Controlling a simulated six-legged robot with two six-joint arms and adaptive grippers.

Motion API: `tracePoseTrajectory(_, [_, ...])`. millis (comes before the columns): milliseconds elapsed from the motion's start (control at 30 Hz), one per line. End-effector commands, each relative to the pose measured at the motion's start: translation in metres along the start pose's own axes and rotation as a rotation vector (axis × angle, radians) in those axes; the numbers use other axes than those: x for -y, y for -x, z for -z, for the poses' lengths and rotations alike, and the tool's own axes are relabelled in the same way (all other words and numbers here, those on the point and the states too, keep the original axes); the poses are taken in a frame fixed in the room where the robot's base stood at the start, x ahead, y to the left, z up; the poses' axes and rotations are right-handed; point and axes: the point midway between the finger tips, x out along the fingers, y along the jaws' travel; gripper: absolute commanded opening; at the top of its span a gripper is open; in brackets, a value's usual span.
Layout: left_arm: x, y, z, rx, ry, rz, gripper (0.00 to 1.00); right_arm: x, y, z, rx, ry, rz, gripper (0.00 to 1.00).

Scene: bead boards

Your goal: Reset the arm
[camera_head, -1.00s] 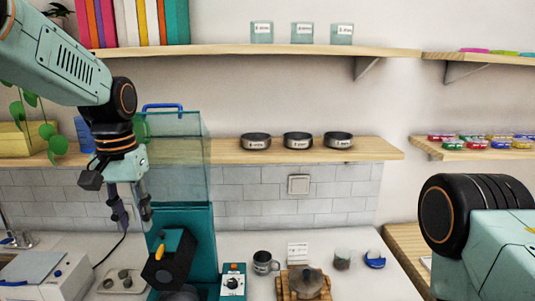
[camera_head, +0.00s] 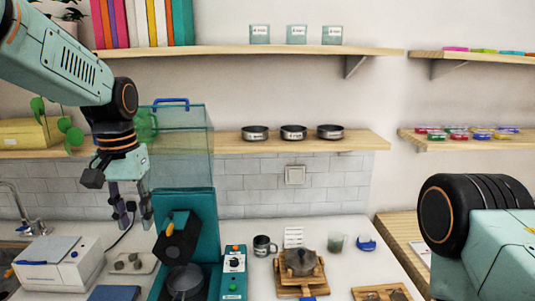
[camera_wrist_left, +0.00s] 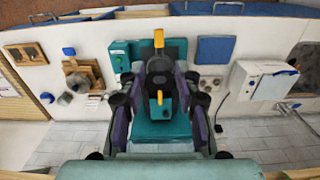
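My left arm (camera_head: 60,65) comes in from the upper left in the head view, and its left gripper (camera_head: 134,220) hangs downward above the counter. It is just left of the tall teal machine (camera_head: 203,225). The two fingers are apart with nothing between them. In the left wrist view the gripper (camera_wrist_left: 158,82) also shows its fingers spread, with the teal machine (camera_wrist_left: 160,129) seen between and beyond them. My right arm (camera_head: 480,230) shows only as a dark joint and pale link at the lower right. The right gripper is out of the picture.
A clear bin (camera_head: 180,145) with a blue handle tops the machine. A white box device (camera_head: 60,265) and a sink tap (camera_head: 30,222) lie left. A dark mug (camera_head: 263,246) and a wooden stand (camera_head: 302,282) are on the counter (camera_head: 340,270). A shelf (camera_head: 365,140) holds three bowls.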

Motion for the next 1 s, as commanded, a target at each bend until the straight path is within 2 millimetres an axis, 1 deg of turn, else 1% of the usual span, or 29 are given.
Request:
tracePoseTrajectory(100, [-0.001,0.001,0.021,-0.09,-0.003,-0.004,0.33,0.0,0.0,0.0,-0.001,0.0,0.0,0.4])
tracePoseTrajectory(200, [-0.002,-0.003,0.034,-0.155,-0.004,-0.008,0.33,0.0,0.0,0.0,-0.001,0.0,0.0,0.4])
tracePoseTrajectory(367, [-0.005,-0.011,0.05,-0.257,-0.007,-0.016,0.33,0.0,0.0,0.0,-0.001,0.0,0.0,0.4])
tracePoseTrajectory(467, [-0.007,-0.022,0.057,-0.324,-0.008,-0.022,0.33,0.0,-0.001,0.0,-0.001,0.0,0.0,0.4])
tracePoseTrajectory(533, [-0.009,-0.04,0.06,-0.369,-0.009,-0.026,0.33,0.0,-0.005,0.0,-0.001,0.0,0.0,0.4])
tracePoseTrajectory(567, [-0.01,-0.051,0.06,-0.388,-0.009,-0.028,0.33,0.0,-0.009,0.0,-0.001,0.0,0.0,0.4])
tracePoseTrajectory(667, [-0.013,-0.101,0.055,-0.441,-0.01,-0.033,0.33,0.0,-0.023,0.0,-0.001,0.0,0.0,0.4])
tracePoseTrajectory(700, [-0.014,-0.126,0.05,-0.457,-0.009,-0.035,0.33,0.0,-0.031,0.0,-0.001,0.0,0.0,0.4])
tracePoseTrajectory(767, [-0.015,-0.165,0.04,-0.474,-0.009,-0.037,0.33,0.0,-0.043,0.0,-0.001,0.0,0.0,0.4])
tracePoseTrajectory(800, [-0.016,-0.191,0.031,-0.483,-0.008,-0.037,0.33,0.0,-0.052,0.0,-0.001,0.0,0.0,0.4])
tracePoseTrajectory(867, [-0.016,-0.229,0.016,-0.49,-0.007,-0.037,0.33,-0.001,-0.065,0.0,0.0,0.0,0.0,0.4])
tracePoseTrajectory(900, [-0.017,-0.253,0.005,-0.492,-0.006,-0.037,0.33,-0.001,-0.074,0.0,0.0,0.0,0.0,0.4])
tracePoseTrajectory(967, [-0.017,-0.288,-0.014,-0.49,-0.005,-0.037,0.33,-0.001,-0.086,0.0,0.0,0.0,0.0,0.4])
tracePoseTrajectory(1000, [-0.017,-0.31,-0.028,-0.486,-0.004,-0.036,0.33,-0.001,-0.095,0.0,0.0,0.0,0.0,0.4])
